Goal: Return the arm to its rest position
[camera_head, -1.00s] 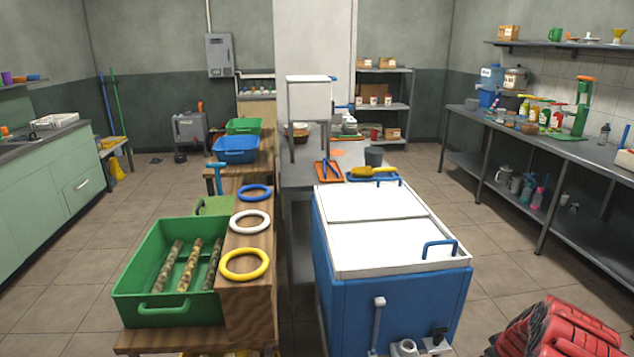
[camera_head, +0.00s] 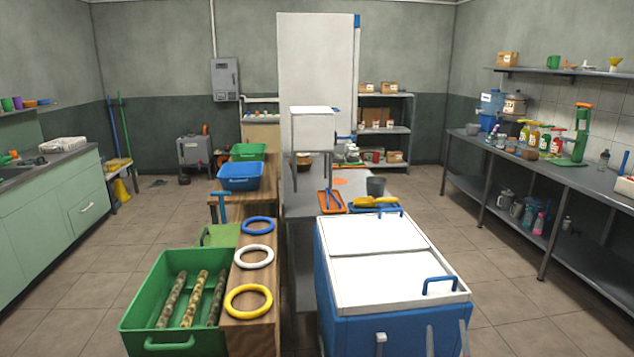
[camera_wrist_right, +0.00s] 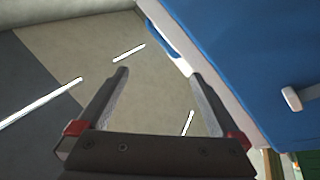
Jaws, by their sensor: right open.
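My right gripper (camera_head: 446,326) shows at the bottom edge of the head view as two grey fingertips, spread apart, in front of the blue cooler's front face. The blue side of the cooler (camera_wrist_right: 245,60) fills the right of that view, close to the right fingertip. The rest of my right arm is out of the head view. My left gripper is in neither view.
The blue cooler (camera_head: 335,285) with white lids stands at front centre. Left of it are a wooden block (camera_head: 250,335) with three rings and a green crate (camera_head: 128,322) holding three cane pieces. A long counter (camera_head: 590,176) lines the right wall. Floor between is clear.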

